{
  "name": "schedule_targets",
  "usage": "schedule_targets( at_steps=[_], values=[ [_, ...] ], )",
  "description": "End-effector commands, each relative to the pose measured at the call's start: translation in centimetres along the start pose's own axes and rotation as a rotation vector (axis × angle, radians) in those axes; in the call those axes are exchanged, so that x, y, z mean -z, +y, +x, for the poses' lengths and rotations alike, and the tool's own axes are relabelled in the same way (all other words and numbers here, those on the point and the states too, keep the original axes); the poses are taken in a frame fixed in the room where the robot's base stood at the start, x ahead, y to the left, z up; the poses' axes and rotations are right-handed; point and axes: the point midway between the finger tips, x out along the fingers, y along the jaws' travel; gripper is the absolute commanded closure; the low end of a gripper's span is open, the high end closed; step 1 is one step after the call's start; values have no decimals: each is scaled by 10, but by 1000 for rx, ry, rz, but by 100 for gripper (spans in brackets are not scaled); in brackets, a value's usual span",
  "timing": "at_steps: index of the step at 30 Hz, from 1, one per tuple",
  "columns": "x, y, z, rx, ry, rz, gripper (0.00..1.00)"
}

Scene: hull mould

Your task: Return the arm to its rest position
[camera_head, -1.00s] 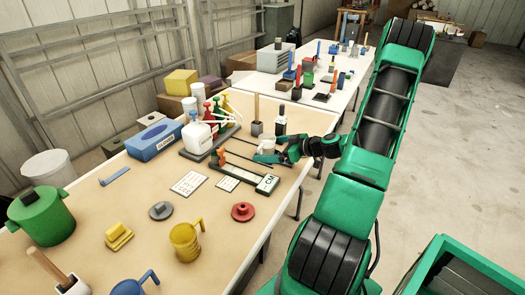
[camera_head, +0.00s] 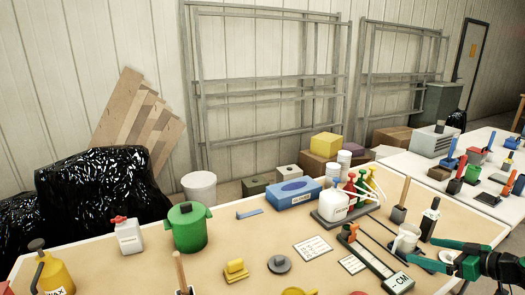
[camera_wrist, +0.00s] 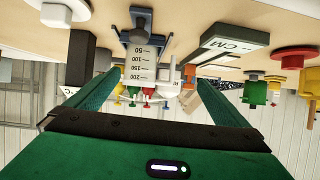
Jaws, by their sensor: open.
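My gripper (camera_head: 430,253) shows at the right edge of the head view, over the near table's right side. Its two green fingers are apart, with nothing clasped between them. A white measuring jug (camera_head: 406,238) with a handle stands on the table just left of the fingertips. In the wrist view, which is upside down, the jug (camera_wrist: 148,65) with its marks from 50 to 200 shows beyond and between the open fingers (camera_wrist: 150,82). Most of my arm is out of the head view.
A scale marked CM (camera_head: 398,283) lies in front. The second table (camera_head: 420,168) is behind right.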

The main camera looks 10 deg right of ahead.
Motion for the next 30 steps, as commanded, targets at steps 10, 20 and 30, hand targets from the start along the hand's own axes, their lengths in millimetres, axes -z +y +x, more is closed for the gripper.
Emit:
schedule_targets(
  at_steps=[10,20,30],
  values=[
    [8,-78,9,152,-376,99,0],
    [20,-140,-29,77,-752,249,0],
    [43,-193,-95,-179,-979,450,0]
  ],
)
